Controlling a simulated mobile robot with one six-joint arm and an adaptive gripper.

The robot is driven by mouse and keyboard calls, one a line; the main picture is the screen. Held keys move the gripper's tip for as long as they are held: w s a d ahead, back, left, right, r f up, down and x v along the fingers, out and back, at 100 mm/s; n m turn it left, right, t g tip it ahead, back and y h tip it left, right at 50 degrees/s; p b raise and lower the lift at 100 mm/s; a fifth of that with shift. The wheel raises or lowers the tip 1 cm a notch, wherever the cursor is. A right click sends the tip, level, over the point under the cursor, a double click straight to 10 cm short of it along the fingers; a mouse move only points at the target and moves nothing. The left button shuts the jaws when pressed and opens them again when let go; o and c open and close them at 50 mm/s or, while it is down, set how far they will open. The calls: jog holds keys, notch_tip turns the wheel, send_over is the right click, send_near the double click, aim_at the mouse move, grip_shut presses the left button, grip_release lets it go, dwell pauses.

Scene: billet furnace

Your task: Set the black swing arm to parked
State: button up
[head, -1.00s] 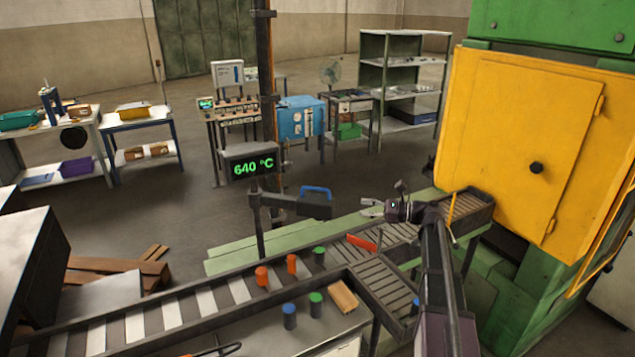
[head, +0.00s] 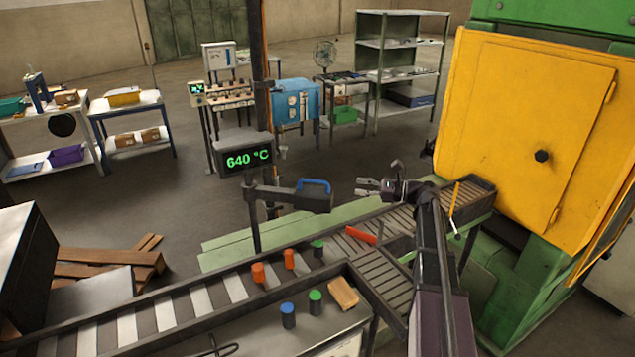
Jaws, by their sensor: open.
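The black swing arm (head: 285,199) reaches out to the right from a dark post (head: 253,222) behind the roller conveyor. It ends in a dark block with a blue handle (head: 314,185) on top. My gripper (head: 361,188) is open and empty. Its fingers point left toward the swing arm's end, with a visible gap between them. I cannot tell the gap in depth.
The roller conveyor (head: 205,299) runs below, with orange cylinders (head: 258,272), a green-topped cylinder (head: 318,248) and a red piece (head: 361,235) on it. A yellow furnace door (head: 528,130) stands at right. A 640 °C display (head: 247,158) hangs above the swing arm.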

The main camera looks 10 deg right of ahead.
aim_at(317, 182)
jog(key=shift+x, duration=6.8)
grip_shut()
